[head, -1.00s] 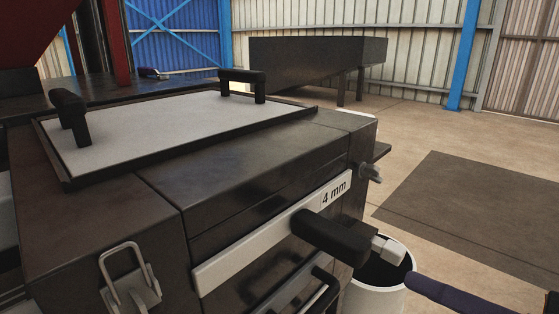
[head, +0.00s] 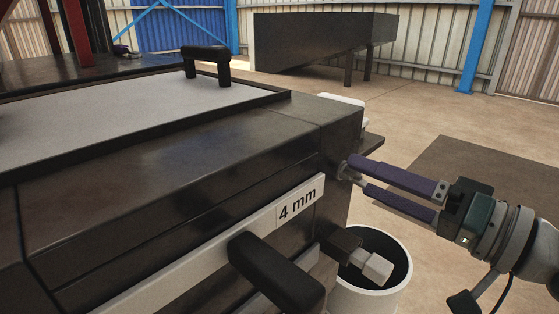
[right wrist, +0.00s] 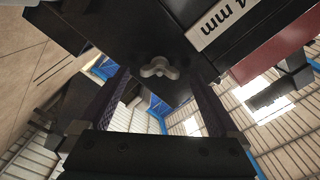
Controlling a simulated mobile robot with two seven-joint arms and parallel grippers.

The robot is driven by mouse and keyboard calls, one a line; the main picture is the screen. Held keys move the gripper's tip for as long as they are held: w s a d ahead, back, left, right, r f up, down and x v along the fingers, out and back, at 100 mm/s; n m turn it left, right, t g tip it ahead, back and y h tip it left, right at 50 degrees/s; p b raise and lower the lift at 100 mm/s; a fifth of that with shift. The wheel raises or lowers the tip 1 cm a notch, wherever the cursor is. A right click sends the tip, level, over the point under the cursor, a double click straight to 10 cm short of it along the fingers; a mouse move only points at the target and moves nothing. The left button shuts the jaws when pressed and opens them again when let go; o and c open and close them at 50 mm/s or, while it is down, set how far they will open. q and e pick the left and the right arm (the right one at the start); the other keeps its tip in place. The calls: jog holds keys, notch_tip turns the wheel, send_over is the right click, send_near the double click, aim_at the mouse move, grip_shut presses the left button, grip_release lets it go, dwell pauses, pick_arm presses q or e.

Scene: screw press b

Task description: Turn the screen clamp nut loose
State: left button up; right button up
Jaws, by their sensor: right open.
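The screen clamp nut is a small grey wing nut (head: 346,172) on the right end face of the dark machine box (head: 250,145). It shows whole in the right wrist view (right wrist: 160,68), centred, with its wings spread roughly sideways. My right gripper (head: 359,177) reaches in from the right, its two purple fingers apart and their tips right at the nut. In the right wrist view the fingers (right wrist: 160,80) stand left and right of the nut with a gap on both sides. The head view partly hides the nut behind the fingertips. My left gripper is not in view.
A white plate marked "4 mm" (head: 297,203) runs along the box front. A black handle (head: 275,272) and a pale square-ended part (head: 372,267) stick out below. A white bucket (head: 370,299) stands under the right end. Floor to the right is open, with a dark mat (head: 490,190).

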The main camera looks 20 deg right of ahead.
jog(key=shift+w+a, duration=0.2)
jog(key=shift+w, duration=0.35)
jog(key=c, duration=1.4)
jog(key=shift+o, duration=0.2)
